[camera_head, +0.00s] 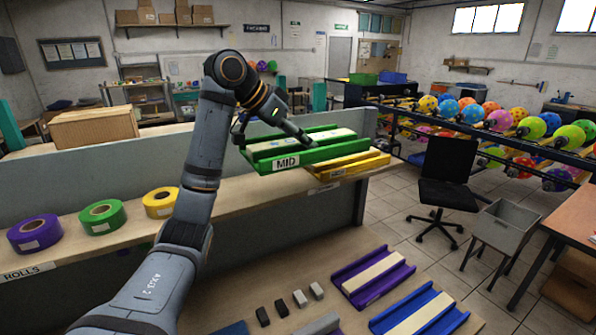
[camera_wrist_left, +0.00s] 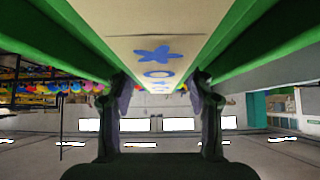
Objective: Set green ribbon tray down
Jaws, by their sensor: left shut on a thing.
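The green ribbon tray (camera_head: 298,150), with a "MID" label and a cream strip along its middle, is at the shelf's right end, partly over a yellow tray (camera_head: 362,164). Whether it touches the yellow tray or hangs just above it, I cannot tell. My left gripper (camera_head: 272,130) reaches down on the green tray from above and is shut on it. In the left wrist view the fingers (camera_wrist_left: 162,112) are at either side of the cream strip (camera_wrist_left: 155,50), which bears blue marks, between green walls. My right gripper is not in view.
Purple (camera_head: 38,232), green (camera_head: 102,217) and yellow (camera_head: 160,202) rolls lie on the wooden shelf at left. A grey partition (camera_head: 100,172) stands behind the shelf. Purple (camera_head: 372,277) and blue (camera_head: 420,314) trays lie on the lower board. A black chair (camera_head: 447,185) stands right.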

